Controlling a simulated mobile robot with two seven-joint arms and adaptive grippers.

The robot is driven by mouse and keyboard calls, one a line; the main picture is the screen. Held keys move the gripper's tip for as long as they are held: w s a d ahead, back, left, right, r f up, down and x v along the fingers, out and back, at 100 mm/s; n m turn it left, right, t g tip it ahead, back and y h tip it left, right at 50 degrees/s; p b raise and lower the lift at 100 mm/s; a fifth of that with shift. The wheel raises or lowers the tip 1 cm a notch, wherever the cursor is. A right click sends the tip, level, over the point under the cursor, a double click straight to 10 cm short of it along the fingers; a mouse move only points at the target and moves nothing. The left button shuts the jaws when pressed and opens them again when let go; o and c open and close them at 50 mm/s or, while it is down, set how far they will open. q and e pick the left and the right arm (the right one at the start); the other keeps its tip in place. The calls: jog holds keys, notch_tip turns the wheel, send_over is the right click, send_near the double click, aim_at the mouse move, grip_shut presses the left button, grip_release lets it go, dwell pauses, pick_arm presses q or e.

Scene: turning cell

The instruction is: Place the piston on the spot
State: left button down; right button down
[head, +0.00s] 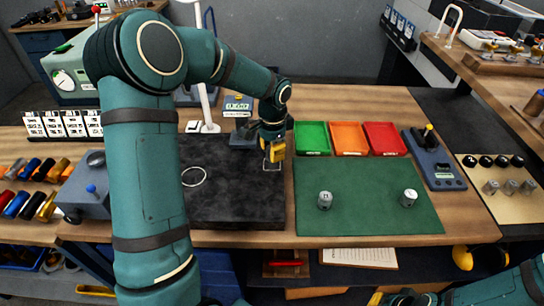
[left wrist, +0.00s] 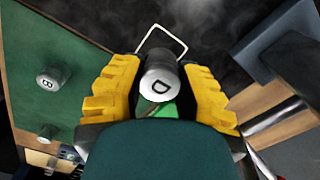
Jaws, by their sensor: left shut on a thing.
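My left gripper (head: 273,150) is shut on a metal piston marked D (left wrist: 158,82), seen between the yellow fingers in the left wrist view. The fingers are at the right side of the black plate (head: 235,205), by a white square outline (head: 272,169); the outline also shows just beyond the piston in the left wrist view (left wrist: 180,45). Whether the piston touches the plate I cannot tell. A white circle outline (head: 193,176) lies empty on the plate's left part. Two more pistons stand on the green mat: one at left (head: 325,200), one at right (head: 409,197). My right gripper (head: 378,299) is partly cut off at the bottom edge.
Green (head: 312,138), orange (head: 349,138) and red (head: 384,139) trays stand behind the mat. A blue-grey gauge device (head: 436,165) is at the mat's right. A grey block with a blue knob (head: 88,190) stands left of the plate. The mat's middle is clear.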

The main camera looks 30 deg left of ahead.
pick_arm(q)
notch_tip(320, 180, down, 2)
jog(key=shift+f, duration=0.2)
jog(key=shift+f, duration=0.1)
jog(key=c, duration=0.7)
grip_release()
jog(key=shift+r, duration=0.25)
notch_tip(320, 180, up, 12)
jog(key=shift+w+f+p, duration=0.1)
jog(key=shift+p, duration=0.6)
